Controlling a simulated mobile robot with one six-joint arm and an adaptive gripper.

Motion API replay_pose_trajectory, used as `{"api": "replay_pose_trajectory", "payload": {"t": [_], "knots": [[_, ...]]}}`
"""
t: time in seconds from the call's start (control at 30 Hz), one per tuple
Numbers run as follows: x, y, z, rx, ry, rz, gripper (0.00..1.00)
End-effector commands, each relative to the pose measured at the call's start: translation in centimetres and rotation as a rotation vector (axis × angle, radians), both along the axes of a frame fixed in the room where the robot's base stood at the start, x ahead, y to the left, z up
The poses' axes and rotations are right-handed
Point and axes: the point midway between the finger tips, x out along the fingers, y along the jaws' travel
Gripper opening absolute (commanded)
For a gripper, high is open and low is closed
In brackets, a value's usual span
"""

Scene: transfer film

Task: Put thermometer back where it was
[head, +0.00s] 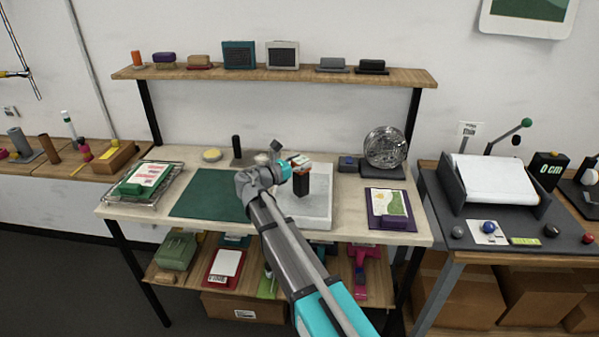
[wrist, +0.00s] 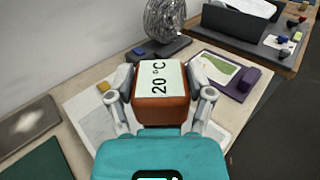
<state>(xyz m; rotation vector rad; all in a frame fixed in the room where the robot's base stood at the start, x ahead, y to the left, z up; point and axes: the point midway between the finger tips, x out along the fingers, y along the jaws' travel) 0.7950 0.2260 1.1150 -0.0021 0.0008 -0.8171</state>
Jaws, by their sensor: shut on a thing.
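The thermometer is an orange-brown block whose white face reads "20 °C" in the wrist view (wrist: 161,88). My gripper (head: 297,166) is shut on it, with one finger on each side in the wrist view. In the head view the thermometer (head: 302,171) shows at the gripper's end, over the pale grey slab (head: 318,215) on the workbench. A dark upright shape shows just below it; I cannot tell whether that is its body or its shaded side. I cannot tell whether it touches the slab.
A green mat (head: 208,194) lies left of the slab. A wire-caged fan (head: 385,147) stands at the back right, with a purple clipboard (head: 390,209) in front. A wooden shelf (head: 225,74) with several small items runs above the bench. A wire tray (head: 165,193) sits at the left.

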Motion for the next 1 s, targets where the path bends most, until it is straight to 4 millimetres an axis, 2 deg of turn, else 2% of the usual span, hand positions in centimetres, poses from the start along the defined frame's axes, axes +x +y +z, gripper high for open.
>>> {"api": "replay_pose_trajectory", "payload": {"t": [0.03,0.3,0.93,0.97,1.0], "knots": [[0.2,0.0,-0.8,-0.001,-0.001,0.000,0.07],[0.1,0.0,-2.9,-0.001,-0.001,0.000,0.07],[0.1,-0.1,-3.5,-0.001,-0.001,-0.001,0.07],[0.1,-0.1,-3.5,0.000,0.000,-0.001,0.71],[0.1,-0.1,-3.4,0.000,0.000,-0.001,0.79]]}}
